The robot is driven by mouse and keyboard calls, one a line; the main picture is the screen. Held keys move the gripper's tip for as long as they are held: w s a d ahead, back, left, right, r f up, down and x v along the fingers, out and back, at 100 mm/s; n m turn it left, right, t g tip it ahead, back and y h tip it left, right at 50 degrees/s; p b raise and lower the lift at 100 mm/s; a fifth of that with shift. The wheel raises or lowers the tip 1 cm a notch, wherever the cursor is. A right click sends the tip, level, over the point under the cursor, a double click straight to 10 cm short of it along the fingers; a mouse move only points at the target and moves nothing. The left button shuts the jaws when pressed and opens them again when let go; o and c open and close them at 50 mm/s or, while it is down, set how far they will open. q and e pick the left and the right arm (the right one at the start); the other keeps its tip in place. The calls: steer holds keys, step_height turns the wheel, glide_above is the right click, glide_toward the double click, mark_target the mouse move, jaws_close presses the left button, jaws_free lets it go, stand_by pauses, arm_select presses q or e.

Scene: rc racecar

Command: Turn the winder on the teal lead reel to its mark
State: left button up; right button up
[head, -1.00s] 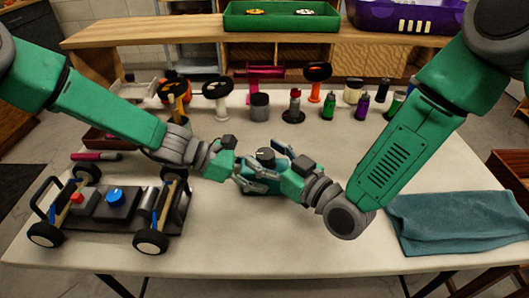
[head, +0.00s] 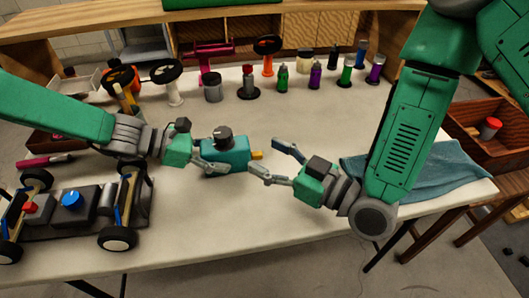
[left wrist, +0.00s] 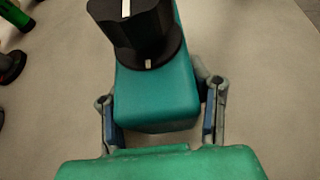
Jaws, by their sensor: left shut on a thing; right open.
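The teal lead reel (head: 232,161) is a teal block near the table's middle, with a black winder knob (head: 223,136) on top and a yellow-orange piece at its right end. My left gripper (head: 212,165) is shut on the reel's left end. In the left wrist view the teal body (left wrist: 155,95) sits between the two fingers, and the winder (left wrist: 133,30) carries white marks on its top and at its base. My right gripper (head: 268,160) is open and empty, just right of the reel and apart from it.
A wheeled car chassis (head: 75,208) with a blue knob stands at the front left. Several bottles and spools (head: 282,76) line the back. A teal cloth (head: 430,170) lies at the right. The table's front middle (head: 220,220) is clear.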

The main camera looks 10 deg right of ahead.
arm_select(q)
steer(key=o, duration=1.2)
steer(key=shift+c, duration=0.2)
steer(key=v, duration=1.2)
steer(key=shift+f, duration=0.15)
